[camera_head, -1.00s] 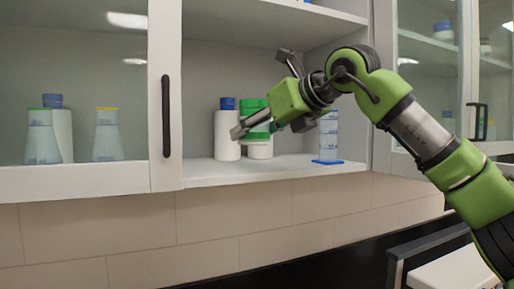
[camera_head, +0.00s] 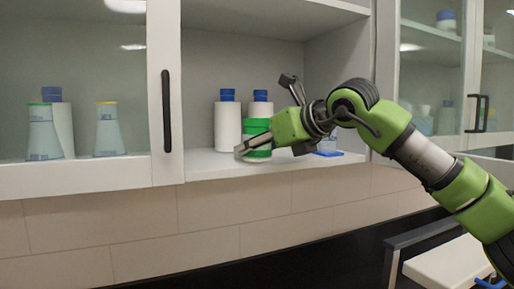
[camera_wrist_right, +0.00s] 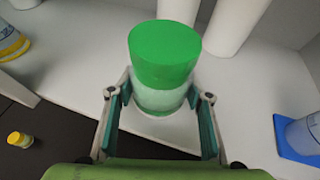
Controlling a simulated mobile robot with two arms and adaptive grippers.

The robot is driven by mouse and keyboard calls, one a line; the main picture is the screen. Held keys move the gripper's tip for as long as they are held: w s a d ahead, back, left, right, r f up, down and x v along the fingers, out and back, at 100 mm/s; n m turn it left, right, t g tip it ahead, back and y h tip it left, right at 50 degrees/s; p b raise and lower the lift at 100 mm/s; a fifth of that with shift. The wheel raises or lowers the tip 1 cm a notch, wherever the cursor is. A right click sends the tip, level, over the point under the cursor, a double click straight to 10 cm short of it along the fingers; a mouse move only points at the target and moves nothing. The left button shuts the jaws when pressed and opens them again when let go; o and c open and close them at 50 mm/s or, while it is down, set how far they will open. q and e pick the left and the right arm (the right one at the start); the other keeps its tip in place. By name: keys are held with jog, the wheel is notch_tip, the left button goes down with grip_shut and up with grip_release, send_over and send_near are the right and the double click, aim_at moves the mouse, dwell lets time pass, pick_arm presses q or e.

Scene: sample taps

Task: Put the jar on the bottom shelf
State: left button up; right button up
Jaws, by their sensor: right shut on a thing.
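The jar (camera_head: 257,125) has a green lid and a pale see-through body with a green band. It also shows in the right wrist view (camera_wrist_right: 164,60), upright between the fingers. My right gripper (camera_head: 250,149) is shut on the jar from the front, its fingers along both sides of the body. The jar is at the front part of the bottom shelf (camera_head: 205,168), with its base very low over the board. I cannot tell whether the base touches it. My left gripper is not in view.
Two white bottles with blue caps (camera_head: 228,120) (camera_head: 260,106) stand behind the jar. A cylinder on a blue base (camera_head: 328,153) stands right of it, partly hidden by my gripper. Glass doors flank the opening; flasks (camera_head: 107,133) stand behind the left one.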

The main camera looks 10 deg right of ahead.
jog(key=o, duration=1.2)
jog(key=shift+o, duration=0.2)
jog(key=shift+r+p, duration=0.25)
jog(key=shift+p, duration=0.1)
jog(key=b+v, duration=0.4)
jog(key=v, duration=0.8)
jog(key=shift+d, duration=0.1)
